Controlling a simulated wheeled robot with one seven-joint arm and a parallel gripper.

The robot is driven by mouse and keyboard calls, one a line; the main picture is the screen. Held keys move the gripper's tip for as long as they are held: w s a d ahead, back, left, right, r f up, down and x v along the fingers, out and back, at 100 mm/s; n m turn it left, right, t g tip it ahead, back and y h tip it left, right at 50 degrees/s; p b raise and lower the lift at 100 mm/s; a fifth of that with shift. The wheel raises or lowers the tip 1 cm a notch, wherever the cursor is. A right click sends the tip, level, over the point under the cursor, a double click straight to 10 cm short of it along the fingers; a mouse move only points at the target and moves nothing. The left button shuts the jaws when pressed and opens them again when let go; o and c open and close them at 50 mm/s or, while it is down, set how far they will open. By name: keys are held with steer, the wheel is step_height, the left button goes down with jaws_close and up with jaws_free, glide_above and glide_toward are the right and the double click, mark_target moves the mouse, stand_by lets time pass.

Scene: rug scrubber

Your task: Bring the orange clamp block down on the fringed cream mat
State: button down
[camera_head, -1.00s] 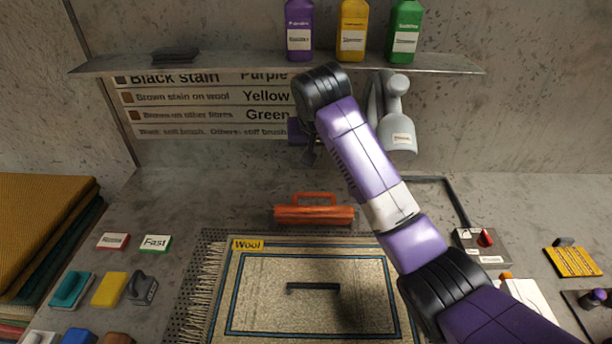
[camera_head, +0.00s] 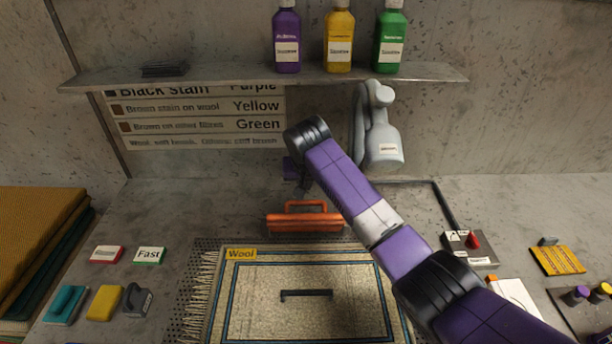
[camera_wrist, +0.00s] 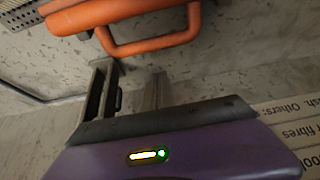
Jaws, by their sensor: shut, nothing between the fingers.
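The orange clamp block (camera_head: 304,222) with its loop handle sits at the far edge of the fringed cream mat (camera_head: 350,305). The mat lies flat, with a blue border, a yellow "Wool" tag and a dark bar-shaped mark or piece in its middle. My gripper (camera_head: 303,188) hangs just above and behind the block's handle, partly hidden by my arm.
Cards and brushes lie left of the mat. A switch box (camera_head: 469,247) and a yellow pad (camera_head: 557,260) lie right.

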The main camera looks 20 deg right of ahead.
mark_target(306, 217)
steer(key=shift+s+a+f+p, duration=0.1)
steer(key=shift+s+a+p, duration=0.15)
steer(key=shift+s, duration=0.3)
steer(key=shift+s+a+f+p, duration=0.1)
steer(key=shift+s+p, duration=0.1)
steer(key=shift+s, duration=0.35)
steer(key=shift+s+a+p, duration=0.2)
steer(key=shift+s+p, duration=0.05)
steer(key=shift+s, duration=0.3)
steer(key=shift+f+b, duration=0.1)
steer(key=shift+b, duration=0.35)
